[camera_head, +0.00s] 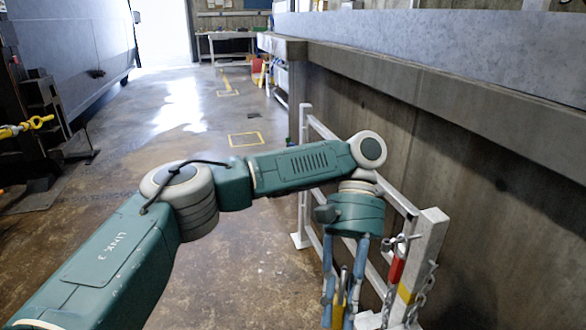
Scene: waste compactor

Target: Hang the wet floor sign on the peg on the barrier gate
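The white barrier gate (430,232) stands along the concrete wall at the right, with its near post in the lower right. A chain (424,288) and a red piece (396,268) hang at this post. My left gripper (338,318) points down just left of the post, its blue fingers reaching the bottom edge. A narrow yellow thing (339,304) shows between the fingers. It may be the wet floor sign seen edge-on, but I cannot tell, nor whether the fingers grip it. I cannot make out the peg for certain. My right gripper is not in view.
A concrete ledge (440,98) runs along the wall above the gate. A large grey container (70,45) stands at the left, with a yellow-ended rod (32,124) near it. The floor between is open, back to a workbench (226,37).

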